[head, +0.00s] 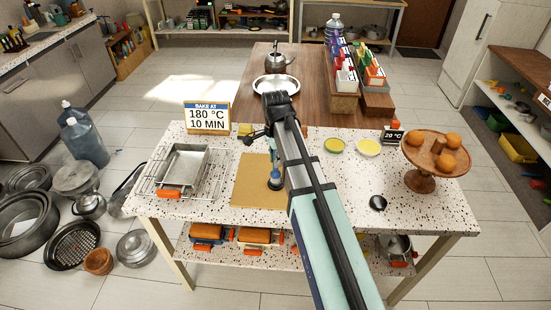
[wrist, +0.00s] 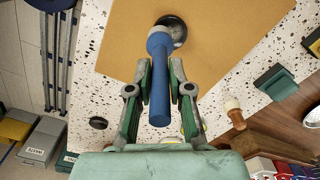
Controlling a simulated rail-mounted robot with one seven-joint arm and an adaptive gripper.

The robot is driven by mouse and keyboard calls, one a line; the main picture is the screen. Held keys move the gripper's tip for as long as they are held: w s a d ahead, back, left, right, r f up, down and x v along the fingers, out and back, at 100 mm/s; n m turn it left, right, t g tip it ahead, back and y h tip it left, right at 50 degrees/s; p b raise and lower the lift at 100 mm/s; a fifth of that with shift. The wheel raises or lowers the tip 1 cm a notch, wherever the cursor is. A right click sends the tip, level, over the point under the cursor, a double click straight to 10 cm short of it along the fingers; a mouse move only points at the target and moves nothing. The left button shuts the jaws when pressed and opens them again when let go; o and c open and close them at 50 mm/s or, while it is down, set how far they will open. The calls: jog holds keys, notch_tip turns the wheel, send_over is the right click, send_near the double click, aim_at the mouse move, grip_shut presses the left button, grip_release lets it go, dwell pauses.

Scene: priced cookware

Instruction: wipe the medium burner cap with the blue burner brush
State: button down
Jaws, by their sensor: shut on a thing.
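My gripper (wrist: 159,98) is shut on the blue burner brush (wrist: 159,75), with one finger on each side of its handle. The brush also shows in the head view (head: 273,157), hanging below my gripper over the tan board. A dark round burner cap (wrist: 176,32) lies on the board at the brush's far end; it shows in the head view (head: 276,184) too. The brush's end overlaps the cap in the wrist view; I cannot tell whether they touch. Another black disc (head: 377,202) lies on the speckled counter to the right; I cannot tell its size class.
The tan board (head: 248,190) lies on the speckled table (head: 330,195). Left of it are a metal pan (head: 184,163) on a rack and a bake sign (head: 207,116). Right are two yellow-topped dishes (head: 369,148) and a wooden stand (head: 421,178) with oranges.

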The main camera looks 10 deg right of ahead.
jog(key=shift+r+p, duration=1.3)
jog(key=shift+r, duration=0.9)
jog(key=shift+w, duration=0.1)
